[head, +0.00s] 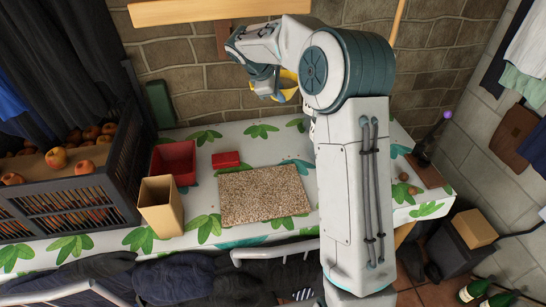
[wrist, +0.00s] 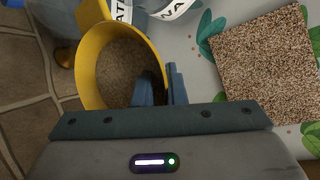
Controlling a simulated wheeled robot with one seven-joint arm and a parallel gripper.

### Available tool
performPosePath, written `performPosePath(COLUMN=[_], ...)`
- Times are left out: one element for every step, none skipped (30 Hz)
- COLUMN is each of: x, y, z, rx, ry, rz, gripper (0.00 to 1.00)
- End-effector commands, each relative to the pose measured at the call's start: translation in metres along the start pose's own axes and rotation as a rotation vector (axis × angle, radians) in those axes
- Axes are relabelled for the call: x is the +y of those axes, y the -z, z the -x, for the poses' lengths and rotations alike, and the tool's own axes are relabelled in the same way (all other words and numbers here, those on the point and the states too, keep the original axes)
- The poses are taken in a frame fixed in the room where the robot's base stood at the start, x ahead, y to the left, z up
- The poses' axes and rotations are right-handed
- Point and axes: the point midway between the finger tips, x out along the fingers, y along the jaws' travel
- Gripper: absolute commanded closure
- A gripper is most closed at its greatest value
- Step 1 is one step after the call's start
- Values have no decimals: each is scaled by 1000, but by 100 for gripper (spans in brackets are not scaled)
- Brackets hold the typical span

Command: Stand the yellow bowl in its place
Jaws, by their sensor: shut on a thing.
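The yellow bowl (wrist: 88,72) is held in my gripper (wrist: 162,80), which is shut on its wall at the right side, one finger inside and one outside. Brown grainy matter shows inside the bowl. In the head view the bowl (head: 289,95) is partly hidden by my arm, and my gripper (head: 266,84) is high near the back wall, above the table's back edge. A speckled brown mat (head: 262,196) lies flat and bare on the table. It also shows in the wrist view (wrist: 265,65), right of the bowl and apart from it.
A red bin (head: 173,160), a small red box (head: 226,160) and an open tan box (head: 160,205) stand left of the mat. A crate of fruit (head: 70,200) is farther left. White lettered things (wrist: 170,8) lie beyond the bowl. A dark bottle (head: 430,140) stands at the right.

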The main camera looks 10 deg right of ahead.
Motion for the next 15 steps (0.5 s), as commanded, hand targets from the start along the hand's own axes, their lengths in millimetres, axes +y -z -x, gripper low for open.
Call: performPosePath(x=[-6,-9,-14,-17,-21,-25,-29,-32,-36,-40,-43,-48,-51,-55,-59], y=[4,6,10,13,16,20,22,25,29,32,34,38,41,44,47], z=[-10,-17,-26,-33,-39,-48,-55,-61,-70,-77,-83,-92,-99,-106,-114], rx=[-1,-2,-1,-2,-1,-2,-1,0,-1,-1,0,-1,-1,0,-1], ry=[2,4,4,4,4,3,5,3,4,4,4,4,4,4,4], rz=[3,4,4,4,4,4,4,4,3,4,3,3,3,4,3], gripper=[100,100,100,100,100,100,100,100,100,100,100,100,100,100,100])
